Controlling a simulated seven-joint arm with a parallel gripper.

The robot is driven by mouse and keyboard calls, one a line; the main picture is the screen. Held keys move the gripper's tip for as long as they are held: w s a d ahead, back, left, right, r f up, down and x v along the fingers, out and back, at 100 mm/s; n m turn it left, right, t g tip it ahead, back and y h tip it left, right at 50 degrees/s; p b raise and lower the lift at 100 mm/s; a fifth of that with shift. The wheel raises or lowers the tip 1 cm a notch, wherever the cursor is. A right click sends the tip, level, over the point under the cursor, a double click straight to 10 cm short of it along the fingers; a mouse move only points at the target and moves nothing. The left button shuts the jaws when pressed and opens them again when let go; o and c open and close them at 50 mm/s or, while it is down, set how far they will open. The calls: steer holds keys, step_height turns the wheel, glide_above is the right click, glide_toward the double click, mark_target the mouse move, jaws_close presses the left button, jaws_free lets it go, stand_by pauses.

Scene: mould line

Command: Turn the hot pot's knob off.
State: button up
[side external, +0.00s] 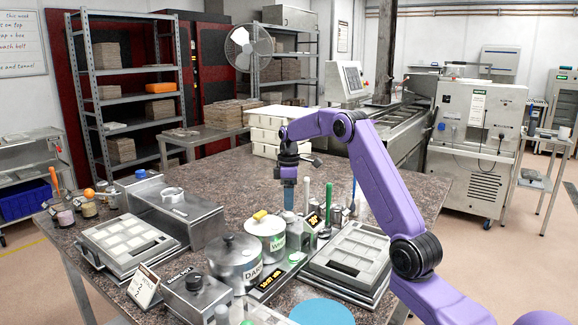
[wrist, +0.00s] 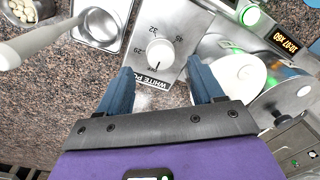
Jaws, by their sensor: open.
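Two lidded metal pots stand on the speckled table, one marked DARK (side external: 235,262) and one marked WHITE (side external: 266,236). My gripper (side external: 288,203) is open and points down just behind the white pot. In the wrist view, a round white knob (wrist: 160,52) sits on a metal panel with a number scale and a label starting WHITE. My open fingers (wrist: 158,78) stand to its left and right in the picture, with nothing held. The knob's dark mark points toward the label. Another metal box (side external: 195,298) with a dark knob on top stands beside the dark pot.
A lit display (side external: 270,282) stands by the dark pot and another (side external: 315,221) near my gripper. Moulds lie left (side external: 128,243) and right (side external: 348,252). Upright tools (side external: 328,198) stand close right of my gripper. A long metal box (side external: 175,212) stands left.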

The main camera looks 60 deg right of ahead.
step_height(320, 180, up, 13)
steer(key=shift+w+d, duration=0.15)
steer(key=shift+d, duration=0.1)
steer(key=shift+f, duration=0.1)
stand_by(0.5)
steer(key=s+a+f+n, duration=0.1)
steer(key=s+a, duration=0.2)
steer(key=a, duration=0.6)
steer(key=s+a+n, duration=0.1)
steer(key=s+a, duration=0.2)
steer(key=a, duration=0.6)
steer(key=s+a+f+n, duration=0.1)
steer(key=s+a, duration=0.2)
steer(key=a, duration=0.6)
steer(key=s+a+f+n, duration=0.1)
steer(key=s+f, duration=0.2)
steer(key=s, duration=0.6)
steer(key=s+a+f, duration=0.1)
steer(key=s+f, duration=0.2)
steer(key=s, duration=0.7)
steer(key=s+a+f+n, duration=0.1)
steer(key=s+a+f, duration=0.1)
steer(key=s, duration=0.7)
steer(key=shift+s+f+n+t, duration=0.2)
steer(key=shift+f+n+t, duration=0.1)
steer(key=shift+f, duration=0.55)
